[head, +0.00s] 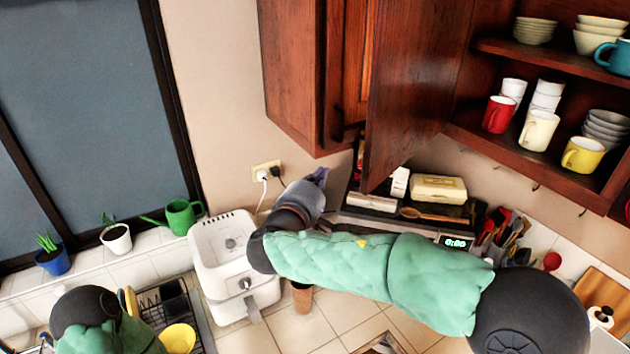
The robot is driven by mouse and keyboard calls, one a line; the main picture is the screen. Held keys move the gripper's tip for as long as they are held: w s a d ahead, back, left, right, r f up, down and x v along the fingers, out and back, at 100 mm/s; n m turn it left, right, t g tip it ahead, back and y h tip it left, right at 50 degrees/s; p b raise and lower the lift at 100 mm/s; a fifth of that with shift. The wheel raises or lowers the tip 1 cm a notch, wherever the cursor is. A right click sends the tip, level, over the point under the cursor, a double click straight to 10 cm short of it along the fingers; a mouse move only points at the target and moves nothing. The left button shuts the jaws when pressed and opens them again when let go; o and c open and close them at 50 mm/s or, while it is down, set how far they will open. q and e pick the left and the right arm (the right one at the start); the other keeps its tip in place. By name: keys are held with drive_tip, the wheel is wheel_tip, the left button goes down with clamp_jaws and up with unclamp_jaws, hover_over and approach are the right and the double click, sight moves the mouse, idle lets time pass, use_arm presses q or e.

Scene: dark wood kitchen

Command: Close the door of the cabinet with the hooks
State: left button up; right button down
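The dark wood cabinet (475,130) at the upper right has small hooks (535,187) along its underside. Its door (415,90) stands open, swung out at the left side of the shelves, so the mugs and bowls inside show. My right arm reaches across from the lower right. My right gripper (318,178) is left of the door's lower edge, below the neighbouring cabinet, with a small gap to the door in the picture. Its fingers are small and seen edge-on, so I cannot tell their opening. My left arm shows at the lower left; its gripper is not visible.
A closed neighbouring cabinet (300,75) is left of the door. A white air fryer (235,265) stands on the counter below my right gripper. A black appliance (465,213) carries boxes and a wooden spoon. Potted plants and a green watering can (180,216) line the windowsill.

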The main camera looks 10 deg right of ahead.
drive_tip(key=d, duration=0.1)
drive_tip(key=d+p, duration=0.1)
drive_tip(key=d, duration=0.1)
drive_tip(key=d+p, duration=0.1)
drive_tip(key=d, duration=0.1)
drive_tip(key=shift+w, duration=0.4)
drive_tip(key=shift+s+f, duration=0.1)
drive_tip(key=shift+s, duration=0.05)
